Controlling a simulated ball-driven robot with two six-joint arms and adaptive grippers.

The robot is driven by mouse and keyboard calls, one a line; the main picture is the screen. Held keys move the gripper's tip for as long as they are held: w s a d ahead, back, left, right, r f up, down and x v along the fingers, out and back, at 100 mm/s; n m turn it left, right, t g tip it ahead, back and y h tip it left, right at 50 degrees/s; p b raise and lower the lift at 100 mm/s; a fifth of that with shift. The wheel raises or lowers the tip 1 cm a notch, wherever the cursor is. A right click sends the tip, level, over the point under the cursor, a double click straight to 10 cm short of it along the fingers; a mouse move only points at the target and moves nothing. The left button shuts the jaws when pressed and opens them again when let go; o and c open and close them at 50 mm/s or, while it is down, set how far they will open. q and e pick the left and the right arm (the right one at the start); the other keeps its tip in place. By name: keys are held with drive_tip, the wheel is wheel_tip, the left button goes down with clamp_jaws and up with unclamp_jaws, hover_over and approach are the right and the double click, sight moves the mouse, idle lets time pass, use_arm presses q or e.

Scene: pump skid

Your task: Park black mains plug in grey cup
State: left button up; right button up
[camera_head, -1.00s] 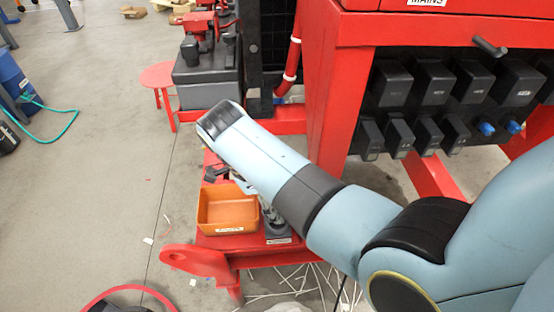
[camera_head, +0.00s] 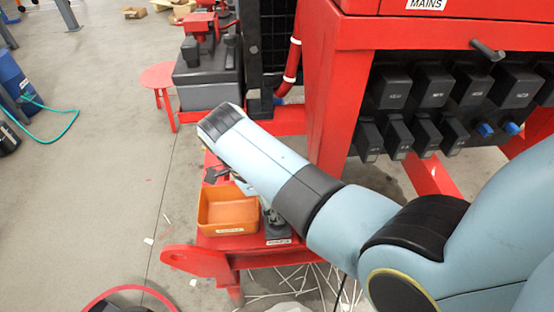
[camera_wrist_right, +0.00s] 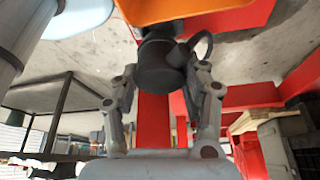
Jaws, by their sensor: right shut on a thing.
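In the right wrist view my right gripper (camera_wrist_right: 164,78) is shut on a dark, rounded body with a black cable looping off its right side. It looks like the black mains plug (camera_wrist_right: 160,62), though its pins do not show. In the head view my right arm hides the gripper and the plug. A dark grey holder with a label, perhaps the grey cup (camera_head: 277,231), stands on the red bench right of the orange tray. My arm covers its upper part, so its opening is hidden. My left gripper is in neither view.
The orange tray (camera_head: 227,212) sits on the red bench (camera_head: 215,243), close beside the holder. A small dark object (camera_head: 213,174) lies behind the tray. The red frame with black boxes (camera_head: 432,85) stands at right. Open floor (camera_head: 100,180) lies to the left.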

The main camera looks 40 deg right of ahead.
drive_tip(key=shift+f+b, duration=1)
drive_tip(key=shift+f, duration=0.7)
drive_tip(key=o, duration=1.4)
drive_tip(key=shift+c, duration=0.2)
